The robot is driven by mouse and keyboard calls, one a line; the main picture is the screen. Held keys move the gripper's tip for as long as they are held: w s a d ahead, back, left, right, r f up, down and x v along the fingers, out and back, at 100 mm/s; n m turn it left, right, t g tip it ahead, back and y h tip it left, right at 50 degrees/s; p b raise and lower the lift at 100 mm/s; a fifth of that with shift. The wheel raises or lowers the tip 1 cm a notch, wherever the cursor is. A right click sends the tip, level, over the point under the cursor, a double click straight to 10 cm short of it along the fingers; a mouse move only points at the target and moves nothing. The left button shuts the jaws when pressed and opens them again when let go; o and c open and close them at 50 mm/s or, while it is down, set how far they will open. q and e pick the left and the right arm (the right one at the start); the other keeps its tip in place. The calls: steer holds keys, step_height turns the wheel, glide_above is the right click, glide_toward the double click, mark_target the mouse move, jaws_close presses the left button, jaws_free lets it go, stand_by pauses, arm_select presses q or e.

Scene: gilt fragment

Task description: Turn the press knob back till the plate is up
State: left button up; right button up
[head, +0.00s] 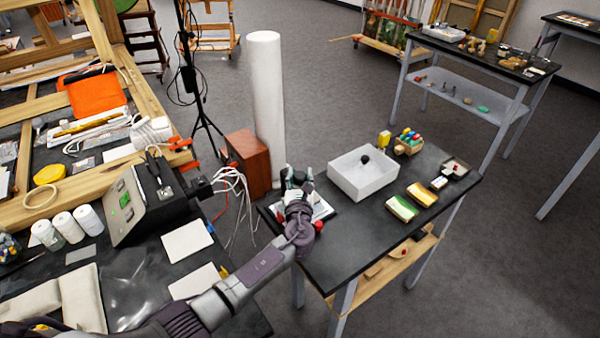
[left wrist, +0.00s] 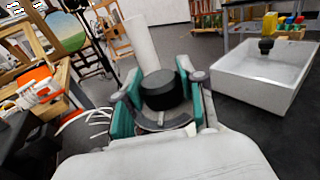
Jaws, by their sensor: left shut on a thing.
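My left gripper (head: 297,183) is over the near left end of the dark table, on top of the press. In the left wrist view, its two teal-padded fingers (left wrist: 158,92) are closed on a black round knob (left wrist: 161,88), one finger on each side. The press in the head view is mostly hidden under my gripper and wrist. A pale plate-like part (head: 323,210) and a red round part (head: 319,225) show beside my wrist. The plate's height cannot be told. My right gripper is in neither view.
A white open bin (head: 345,182) with a black-topped thing in it stands right of the press. A tall white column (head: 266,100) stands behind the table.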

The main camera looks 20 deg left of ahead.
arm_select(q)
steer(key=n+g+y+b, duration=0.1)
steer(key=n+y, duration=0.1)
steer(key=shift+d+f+y, duration=0.1)
steer(key=shift+f+y, duration=0.05)
steer(key=shift+y, duration=0.25)
steer(key=n+g+y+b, duration=0.5)
steer(key=y+b, duration=0.1)
steer(key=b, duration=0.1)
steer(key=shift+w+n+g+y+b, duration=0.1)
steer(key=shift+n+g+y+b, duration=0.2)
steer(key=shift+g+y+b, duration=0.1)
steer(key=shift+r+n+g+y+b, duration=0.25)
steer(key=shift+n+g+y+b, duration=0.45)
steer(key=shift+g+b, duration=0.4)
steer(key=o, duration=1.2)
steer(key=shift+c, duration=0.2)
